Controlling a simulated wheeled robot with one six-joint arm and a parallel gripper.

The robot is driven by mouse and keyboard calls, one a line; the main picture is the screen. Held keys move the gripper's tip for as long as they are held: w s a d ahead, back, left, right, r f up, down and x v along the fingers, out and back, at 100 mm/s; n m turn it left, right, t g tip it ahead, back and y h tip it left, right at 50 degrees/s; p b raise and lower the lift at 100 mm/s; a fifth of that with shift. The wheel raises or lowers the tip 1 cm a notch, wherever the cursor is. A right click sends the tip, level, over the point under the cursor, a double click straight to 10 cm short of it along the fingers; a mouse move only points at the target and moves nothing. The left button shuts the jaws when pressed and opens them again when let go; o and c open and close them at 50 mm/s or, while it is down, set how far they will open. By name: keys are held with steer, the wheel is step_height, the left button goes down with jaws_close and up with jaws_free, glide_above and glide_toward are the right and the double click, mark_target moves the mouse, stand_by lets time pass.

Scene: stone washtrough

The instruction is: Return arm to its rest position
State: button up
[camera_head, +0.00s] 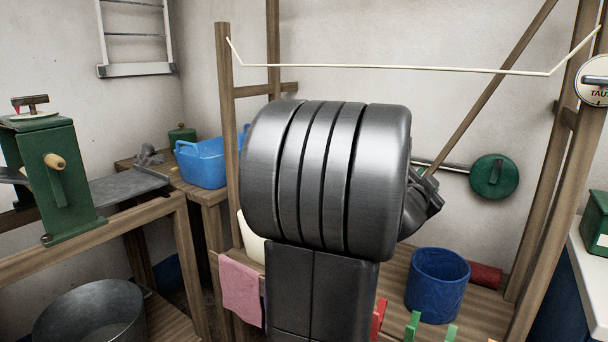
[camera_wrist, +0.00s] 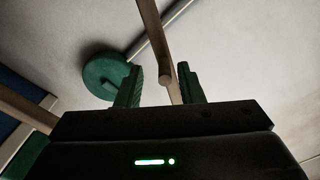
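My gripper (camera_wrist: 159,82) shows in the wrist view with its two dark green fingers spread apart. I see no object clamped between them. In the head view my thick dark arm fills the middle of the picture and is folded up close to the camera. The gripper is mostly hidden behind it, with a dark part showing at its right edge. A green disc on a metal rod (camera_wrist: 107,75) is on the wall beyond the gripper.
A wooden frame (camera_head: 224,120) with a cord (camera_head: 390,68) stands around my arm. A blue tub (camera_head: 203,162), blue bucket (camera_head: 437,284), pink cloth (camera_head: 240,288) and green clothes pegs (camera_head: 412,326) are nearby. A green machine (camera_head: 58,180) and metal pot (camera_head: 92,312) are left.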

mark_target(428, 172)
steer(key=p+v, duration=0.2)
steer(key=v, duration=0.8)
steer(key=b+x, duration=0.3)
steer(key=x, duration=1.1)
steer(key=shift+w+d, duration=0.2)
steer(key=shift+w, duration=0.05)
steer(key=shift+w+a+r+p, duration=0.2)
steer(key=shift+a+r+p, duration=0.1)
steer(key=shift+p, duration=0.4)
steer(key=shift+w+a+r+n, duration=0.1)
steer(key=shift+a+n, duration=0.2)
steer(key=shift+a, duration=0.05)
steer(key=shift+a, duration=0.1)
